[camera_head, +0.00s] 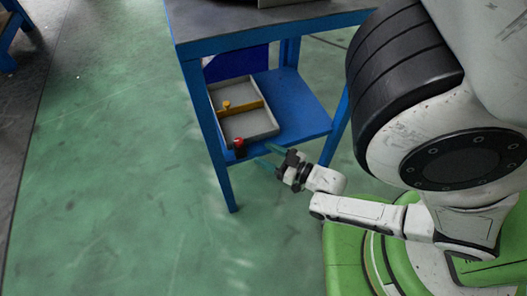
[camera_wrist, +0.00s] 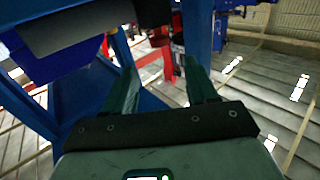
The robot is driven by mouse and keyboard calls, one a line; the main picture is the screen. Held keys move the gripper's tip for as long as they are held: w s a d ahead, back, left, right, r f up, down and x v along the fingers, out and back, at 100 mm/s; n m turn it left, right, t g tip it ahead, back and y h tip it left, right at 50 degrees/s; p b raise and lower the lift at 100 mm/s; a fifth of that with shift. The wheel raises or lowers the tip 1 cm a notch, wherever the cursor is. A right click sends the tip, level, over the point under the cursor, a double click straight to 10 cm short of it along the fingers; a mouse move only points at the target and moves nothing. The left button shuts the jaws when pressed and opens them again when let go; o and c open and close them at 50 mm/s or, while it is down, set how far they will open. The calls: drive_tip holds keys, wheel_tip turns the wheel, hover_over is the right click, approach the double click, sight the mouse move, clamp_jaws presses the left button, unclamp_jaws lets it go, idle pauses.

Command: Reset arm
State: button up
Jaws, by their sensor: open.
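My gripper (camera_head: 270,156) is open and empty, held out beside the lower shelf of the blue stand. Its two greenish fingers point left, toward the stand's near leg. In the wrist view my gripper (camera_wrist: 159,72) shows its fingers spread apart with nothing gripped between them. A red and dark object (camera_head: 239,144) sits at the tray's near edge, a short way left of the fingertips. I cannot tell whether it stands in the tray or on the shelf.
The blue stand (camera_head: 306,100) has a grey top (camera_head: 240,22) above the shelf. On the shelf is a grey tray (camera_head: 254,124) with a yellow divider and a small yellow-orange piece (camera_head: 226,104). Green floor (camera_head: 110,180) lies open at left. Another blue frame (camera_head: 8,35) stands far left.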

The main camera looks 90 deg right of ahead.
idle(0.5)
drive_tip(key=w+a+f+n+g+y, duration=0.1)
drive_tip(key=w+a+f+g+y, duration=0.15)
drive_tip(key=w, duration=0.35)
drive_tip(key=w+a+f+n+g+y, duration=0.1)
drive_tip(key=w+a+f+g+y, duration=0.1)
drive_tip(key=w+a, duration=0.25)
drive_tip(key=w+a+r+n+g+y, duration=0.1)
drive_tip(key=w+a+g, duration=0.1)
drive_tip(key=a, duration=0.2)
drive_tip(key=w+a+n+g+y, duration=0.1)
drive_tip(key=w+a+g+y, duration=0.1)
drive_tip(key=a+g, duration=0.15)
drive_tip(key=s+a+r+n+g, duration=0.1)
drive_tip(key=s+a+r+g, duration=0.3)
drive_tip(key=s+a+r, duration=0.15)
wheel_tip(320, 180, up, 23)
drive_tip(key=p, duration=2.2)
drive_tip(key=shift+d+g+y+p, duration=0.15)
drive_tip(key=shift+g+y+p, duration=0.2)
drive_tip(key=shift+g, duration=0.05)
